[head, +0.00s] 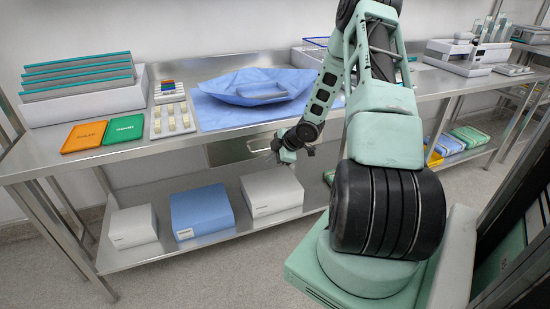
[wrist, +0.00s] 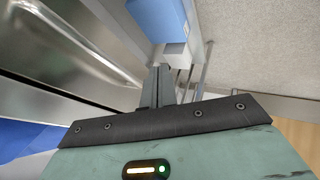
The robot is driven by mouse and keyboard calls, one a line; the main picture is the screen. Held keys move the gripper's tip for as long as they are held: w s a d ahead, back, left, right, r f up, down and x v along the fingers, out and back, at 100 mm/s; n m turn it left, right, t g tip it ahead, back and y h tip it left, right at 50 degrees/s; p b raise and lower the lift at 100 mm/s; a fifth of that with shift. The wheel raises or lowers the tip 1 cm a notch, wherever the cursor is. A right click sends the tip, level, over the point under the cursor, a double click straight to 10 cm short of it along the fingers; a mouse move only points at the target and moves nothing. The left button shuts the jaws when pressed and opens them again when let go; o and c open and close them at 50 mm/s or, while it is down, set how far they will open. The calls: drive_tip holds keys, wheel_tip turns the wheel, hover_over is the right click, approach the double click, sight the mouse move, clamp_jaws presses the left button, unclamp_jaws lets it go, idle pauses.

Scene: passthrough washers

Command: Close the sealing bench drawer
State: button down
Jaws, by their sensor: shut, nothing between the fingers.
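The sealing bench drawer (head: 232,153) is a steel-fronted drawer under the bench top, below the blue sheet in the head view. A pale handle shows on its front. How far it stands out is hard to tell from here. My gripper (head: 273,153) is at the right part of the drawer front, just below the bench edge. In the wrist view my gripper's fingers (wrist: 160,72) are together with nothing between them. A shiny steel panel (wrist: 75,45), likely the drawer front, lies to their left. I cannot tell whether the fingers touch it.
A lower shelf (head: 180,250) carries a blue box (head: 202,211) and white boxes (head: 272,192) below the drawer.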

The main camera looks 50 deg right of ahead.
drive_tip(key=p+v, duration=0.1)
drive_tip(key=v, duration=0.9)
drive_tip(key=shift+p, duration=0.4)
drive_tip(key=shift+s+a, duration=0.1)
